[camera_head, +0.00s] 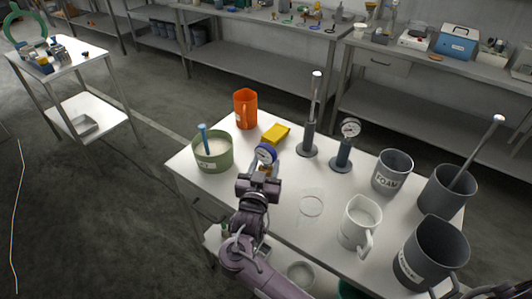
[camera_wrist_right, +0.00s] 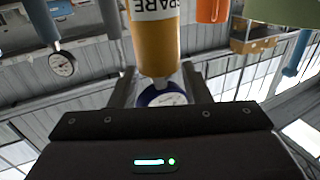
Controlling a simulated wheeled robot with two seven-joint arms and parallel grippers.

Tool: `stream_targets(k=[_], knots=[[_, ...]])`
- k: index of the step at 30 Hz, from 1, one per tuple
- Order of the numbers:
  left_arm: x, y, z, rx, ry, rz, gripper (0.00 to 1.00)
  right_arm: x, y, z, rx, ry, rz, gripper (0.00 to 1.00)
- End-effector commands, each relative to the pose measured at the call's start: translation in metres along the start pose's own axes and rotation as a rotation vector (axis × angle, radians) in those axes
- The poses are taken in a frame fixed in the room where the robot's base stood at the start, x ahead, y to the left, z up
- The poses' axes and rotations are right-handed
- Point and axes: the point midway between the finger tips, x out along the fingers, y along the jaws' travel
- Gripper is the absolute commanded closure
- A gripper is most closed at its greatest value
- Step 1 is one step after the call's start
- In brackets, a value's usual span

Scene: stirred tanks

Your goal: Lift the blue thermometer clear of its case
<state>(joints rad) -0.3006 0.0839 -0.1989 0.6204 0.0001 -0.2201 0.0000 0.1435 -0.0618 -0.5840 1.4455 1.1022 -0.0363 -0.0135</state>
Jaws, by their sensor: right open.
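The blue thermometer shows as a blue-rimmed white dial (camera_head: 265,154) near the middle left of the table. The dial also shows in the right wrist view (camera_wrist_right: 163,97), between the two fingers. That view is upside down; in it the tan cylindrical case (camera_wrist_right: 155,42), labelled SPARE, meets the dial's edge. The stem is not visible. My left gripper is not in view.
A grey-dial thermometer (camera_head: 351,128) and a tall rod stand (camera_head: 309,135) are to the right. A white jug (camera_head: 360,222) and grey buckets (camera_head: 432,252) fill the right side.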

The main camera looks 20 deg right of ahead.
Motion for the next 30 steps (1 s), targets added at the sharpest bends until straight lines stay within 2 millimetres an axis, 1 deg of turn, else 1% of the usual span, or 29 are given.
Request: stream_targets(k=[1, 3, 9, 10, 18, 20, 30], knots=[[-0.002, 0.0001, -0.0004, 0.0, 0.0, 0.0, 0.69, 0.0047, 0.0001, -0.0008, -0.002, 0.0, 0.0, 0.57], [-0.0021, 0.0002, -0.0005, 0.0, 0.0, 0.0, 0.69, 0.0081, 0.0002, 0.0, 0.0, 0.0, 0.0, 0.57], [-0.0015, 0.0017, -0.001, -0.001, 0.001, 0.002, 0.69, 0.0085, 0.0003, 0.0011, 0.001, -0.001, 0.0, 0.57], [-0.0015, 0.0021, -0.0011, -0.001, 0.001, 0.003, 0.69, 0.0084, 0.0003, 0.0011, 0.001, -0.001, 0.0, 0.58], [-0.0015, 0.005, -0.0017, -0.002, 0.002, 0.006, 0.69, 0.0081, 0.0003, 0.0011, 0.001, -0.002, 0.0, 0.93], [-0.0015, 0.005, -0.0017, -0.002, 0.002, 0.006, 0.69, 0.0081, 0.0002, 0.0011, 0.001, -0.002, 0.0, 1.0], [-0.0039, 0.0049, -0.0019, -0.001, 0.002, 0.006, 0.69, 0.0081, 0.0001, -0.0019, 0.002, -0.001, 0.0, 1.0]])
